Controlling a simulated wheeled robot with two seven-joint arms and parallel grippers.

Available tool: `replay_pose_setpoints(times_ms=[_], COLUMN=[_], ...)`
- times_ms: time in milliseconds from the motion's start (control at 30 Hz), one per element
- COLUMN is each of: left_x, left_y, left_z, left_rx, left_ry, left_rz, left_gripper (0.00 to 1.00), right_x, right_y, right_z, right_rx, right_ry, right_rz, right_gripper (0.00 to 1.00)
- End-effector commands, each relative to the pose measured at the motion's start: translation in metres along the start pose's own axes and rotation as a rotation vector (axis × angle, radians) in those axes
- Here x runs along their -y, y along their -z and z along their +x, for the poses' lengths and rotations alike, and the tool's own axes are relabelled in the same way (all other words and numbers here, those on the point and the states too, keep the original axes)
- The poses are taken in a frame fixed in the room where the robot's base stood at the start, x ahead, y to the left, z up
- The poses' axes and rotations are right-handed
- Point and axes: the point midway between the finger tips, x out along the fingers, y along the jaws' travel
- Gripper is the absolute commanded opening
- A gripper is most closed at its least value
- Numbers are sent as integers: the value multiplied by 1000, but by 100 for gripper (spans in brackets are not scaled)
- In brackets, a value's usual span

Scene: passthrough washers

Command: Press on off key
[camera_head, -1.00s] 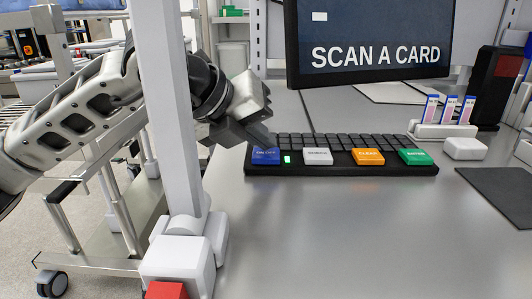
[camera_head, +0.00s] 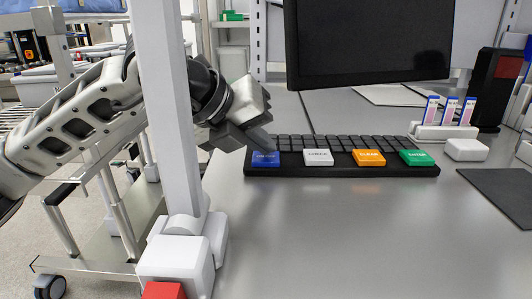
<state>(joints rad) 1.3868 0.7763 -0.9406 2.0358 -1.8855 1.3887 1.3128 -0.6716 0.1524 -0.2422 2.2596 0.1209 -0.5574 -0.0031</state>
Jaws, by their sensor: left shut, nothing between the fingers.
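The blue on/off key (camera_head: 265,160) is at the left end of the black keyboard (camera_head: 330,172) on the grey counter. White, orange (camera_head: 368,158) and green keys sit to its right. No green light shows beside the blue key. My left gripper (camera_head: 264,146) is shut and empty, its fingertips pointing down at the far edge of the blue key. They look in contact or just above it; I cannot tell which. The monitor (camera_head: 370,45) behind is dark and blank. My right gripper is not in view.
A white post (camera_head: 165,110) stands in front of my left arm, with a red block (camera_head: 165,290) at its base. A card holder (camera_head: 443,130) with several cards, a white box (camera_head: 466,149) and a dark mat (camera_head: 500,192) are at the right. The front counter is clear.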

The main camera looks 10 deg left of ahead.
Motion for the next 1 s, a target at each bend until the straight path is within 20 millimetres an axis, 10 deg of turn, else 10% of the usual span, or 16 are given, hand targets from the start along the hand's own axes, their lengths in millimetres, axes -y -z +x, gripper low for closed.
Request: replay_pose_setpoints(times_ms=[1000], left_x=[21], left_y=[-21], left_z=[-28], left_rx=[0], left_ry=[0], left_rz=[0], left_gripper=[0], right_x=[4], right_y=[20], right_z=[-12], right_rx=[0], right_ry=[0], right_rz=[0], right_gripper=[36])
